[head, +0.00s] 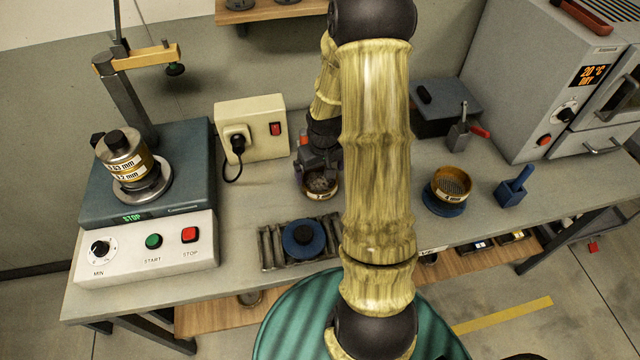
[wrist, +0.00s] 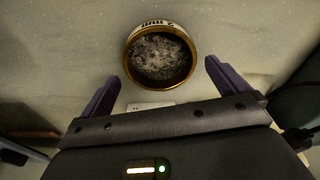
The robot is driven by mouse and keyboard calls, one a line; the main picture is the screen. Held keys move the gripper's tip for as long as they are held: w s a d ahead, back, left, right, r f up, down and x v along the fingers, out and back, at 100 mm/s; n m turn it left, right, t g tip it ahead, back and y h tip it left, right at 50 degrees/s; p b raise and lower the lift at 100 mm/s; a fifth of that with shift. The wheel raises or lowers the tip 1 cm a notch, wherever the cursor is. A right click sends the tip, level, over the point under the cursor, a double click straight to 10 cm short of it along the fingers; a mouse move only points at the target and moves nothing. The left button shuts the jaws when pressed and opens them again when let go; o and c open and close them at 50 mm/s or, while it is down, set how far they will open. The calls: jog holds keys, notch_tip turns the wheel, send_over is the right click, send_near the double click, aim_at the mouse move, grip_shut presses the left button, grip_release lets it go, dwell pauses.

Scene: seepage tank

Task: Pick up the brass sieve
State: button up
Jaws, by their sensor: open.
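A brass sieve (head: 322,196) stands on the bench below my gripper, holding grey-white, grainy material. In the wrist view this sieve (wrist: 160,25) shows a gold rim and a white label with a "2 mm" mark. My gripper (wrist: 162,72) is open and empty, with its purple fingers apart, one to each side of the sieve's near edge in the picture. In the head view my gripper (head: 318,160) is partly hidden behind my arm. A second brass sieve (head: 452,195) sits on a round blue base (head: 444,207) to the right.
A shaker (head: 150,230) with stacked sieves (head: 124,160) stands left. A beige socket box (head: 252,125) is behind. A ribbed rack (head: 270,247) with a blue round piece (head: 304,238) lies in front. A blue scoop holder (head: 512,188) and a grey oven (head: 545,70) are right.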

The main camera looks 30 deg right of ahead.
aim_at(319, 184)
jog(key=shift+f, duration=0.15)
jog(key=shift+w+f+p, duration=0.2)
jog(key=shift+f+p, duration=0.1)
jog(key=shift+f, duration=0.95)
jog(key=shift+w+f+p, duration=0.2)
jog(key=shift+f+p, duration=0.05)
jog(key=shift+f, duration=0.95)
jog(key=c, duration=0.8)
jog(key=shift+r, duration=0.1)
notch_tip(319, 184, up, 10)
jog(key=shift+b, duration=0.45)
